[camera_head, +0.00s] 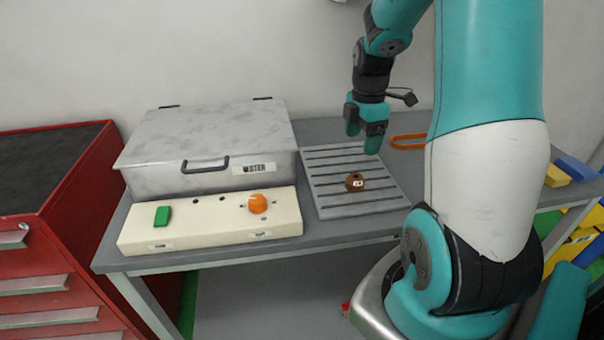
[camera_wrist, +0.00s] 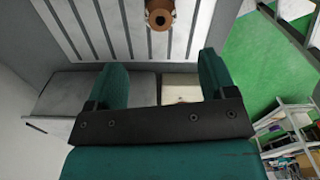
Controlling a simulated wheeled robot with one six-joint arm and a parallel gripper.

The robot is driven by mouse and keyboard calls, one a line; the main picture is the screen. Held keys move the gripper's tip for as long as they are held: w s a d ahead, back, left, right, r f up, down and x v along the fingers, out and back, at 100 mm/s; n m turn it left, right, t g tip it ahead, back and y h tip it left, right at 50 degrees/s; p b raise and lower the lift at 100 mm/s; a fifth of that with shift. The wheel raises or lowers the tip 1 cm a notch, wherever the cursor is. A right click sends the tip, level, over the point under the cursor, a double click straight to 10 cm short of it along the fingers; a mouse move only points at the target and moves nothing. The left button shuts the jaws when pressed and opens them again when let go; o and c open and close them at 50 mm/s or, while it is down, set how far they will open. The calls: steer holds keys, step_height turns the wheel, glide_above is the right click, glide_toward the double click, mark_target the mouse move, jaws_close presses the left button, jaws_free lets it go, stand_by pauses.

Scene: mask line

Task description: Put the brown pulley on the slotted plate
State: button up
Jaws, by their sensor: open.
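The brown pulley (camera_head: 355,182) is a small round piece with a white label. It rests on the slotted plate (camera_head: 385,203), a grey plate with long parallel slots, near its middle right. In the wrist view the pulley (camera_wrist: 160,15) shows at the top edge, partly cut off, on the slotted plate (camera_wrist: 107,40). My gripper (camera_head: 363,148) hangs pointing down above the far right part of the plate, apart from the pulley. My gripper (camera_wrist: 163,75) is open, with nothing between its fingers in the wrist view.
A grey lidded box (camera_head: 215,140) stands left of the plate. In front of it is a cream panel (camera_head: 210,228) with a green switch (camera_head: 162,216) and an orange knob (camera_head: 257,203). A red cabinet (camera_head: 50,200) stands left.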

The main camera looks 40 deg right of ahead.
steer(key=a+r+m+t+y, duration=0.1)
steer(key=a+r, duration=0.2)
steer(key=a, duration=0.7)
steer(key=a+r+m+y, duration=0.1)
steer(key=a+r+m, duration=0.15)
steer(key=a, duration=0.85)
steer(key=s+a+r+m+g+y, duration=0.1)
steer(key=s+a+r+m+y, duration=0.1)
steer(key=s+a, duration=1.1)
step_height(320, 180, up, 2)
steer(key=a+m, duration=0.1)
steer(key=a, duration=0.1)
steer(key=shift+a+r, duration=0.2)
steer(key=shift+a, duration=0.2)
steer(key=shift+c, duration=0.3)
